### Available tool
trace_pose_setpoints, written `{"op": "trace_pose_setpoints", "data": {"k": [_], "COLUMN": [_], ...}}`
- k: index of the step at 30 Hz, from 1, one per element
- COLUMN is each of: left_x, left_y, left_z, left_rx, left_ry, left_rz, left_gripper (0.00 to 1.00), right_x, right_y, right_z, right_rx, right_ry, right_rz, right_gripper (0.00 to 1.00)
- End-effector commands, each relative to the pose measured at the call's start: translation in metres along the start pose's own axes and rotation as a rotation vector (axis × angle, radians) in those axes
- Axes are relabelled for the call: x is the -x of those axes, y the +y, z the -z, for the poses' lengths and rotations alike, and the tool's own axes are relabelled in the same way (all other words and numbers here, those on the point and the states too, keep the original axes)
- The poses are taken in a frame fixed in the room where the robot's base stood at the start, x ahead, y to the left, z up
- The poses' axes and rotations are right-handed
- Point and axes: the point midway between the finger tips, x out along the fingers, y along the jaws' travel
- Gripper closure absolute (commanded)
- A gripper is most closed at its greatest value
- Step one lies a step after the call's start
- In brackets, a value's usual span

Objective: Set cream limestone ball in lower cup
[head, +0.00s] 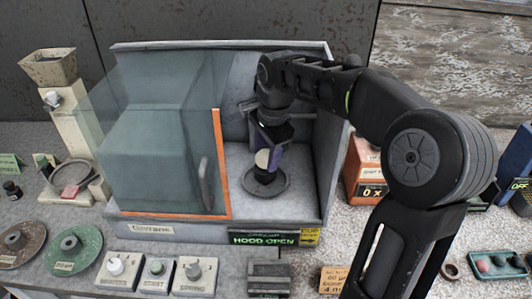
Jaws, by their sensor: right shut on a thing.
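The cream limestone ball (262,159) is between the fingers of my right gripper (268,155), inside the open hood. The gripper comes down from above and is shut on the ball; purple finger parts show beside it. A dark cup (264,177) stands directly below the ball, on a round grey plate (282,186) on the hood floor. I cannot tell whether the ball touches the cup, because the fingers hide part of the ball and the gap is too small. My left gripper is not in view.
The hood (325,190) has a glass door (150,150) with an orange edge (222,165), slid to the left side. A sign (264,239) reads HOOD OPEN. Several knob boxes (155,275) stand in front. An orange box (366,175) stands right of the hood. A green tray (497,264) holds balls.

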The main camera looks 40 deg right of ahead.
Motion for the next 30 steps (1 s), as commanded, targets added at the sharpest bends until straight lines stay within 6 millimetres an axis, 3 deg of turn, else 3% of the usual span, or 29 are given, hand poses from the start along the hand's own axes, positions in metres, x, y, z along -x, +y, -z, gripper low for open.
{"op": "trace_pose_setpoints", "data": {"k": [18, 19, 28, 30], "left_x": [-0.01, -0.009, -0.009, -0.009], "left_y": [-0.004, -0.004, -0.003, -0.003], "left_z": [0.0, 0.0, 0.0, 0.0], "left_rx": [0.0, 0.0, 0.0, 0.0], "left_ry": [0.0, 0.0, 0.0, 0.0], "left_rz": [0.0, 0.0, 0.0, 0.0], "left_gripper": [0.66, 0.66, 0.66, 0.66], "right_x": [-0.013, -0.013, -0.012, -0.012], "right_y": [0.002, 0.002, 0.002, 0.002], "right_z": [0.0, 0.0, 0.0, 0.0], "right_rx": [0.0, 0.0, 0.0, 0.0], "right_ry": [0.0, 0.0, 0.0, 0.0], "right_rz": [0.001, 0.001, 0.0, 0.0], "right_gripper": [1.0, 0.53, 0.28, 0.28]}}
